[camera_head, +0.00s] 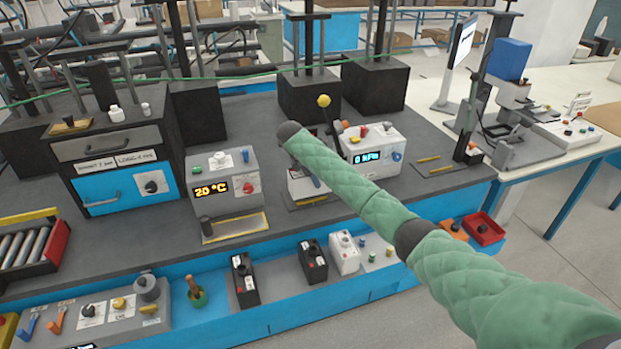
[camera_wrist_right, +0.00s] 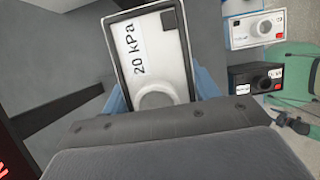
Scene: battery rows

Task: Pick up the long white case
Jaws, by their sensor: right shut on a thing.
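A long white case (camera_wrist_right: 152,62) with a dark rim, a "20 kPa" label and a round raised knob fills the upper middle of the right wrist view. My right gripper (camera_wrist_right: 160,96) has its blue fingers on either side of the case and is shut on it. My left gripper is not in view.
On the front ledge stand two black cases (camera_head: 245,281) (camera_head: 313,261) and another white case (camera_head: 343,253). Behind are a device reading 20 °C (camera_head: 222,175) and one reading kPa (camera_head: 375,145). A blue-doored oven (camera_head: 120,155) stands at left. Dark bench top lies between them.

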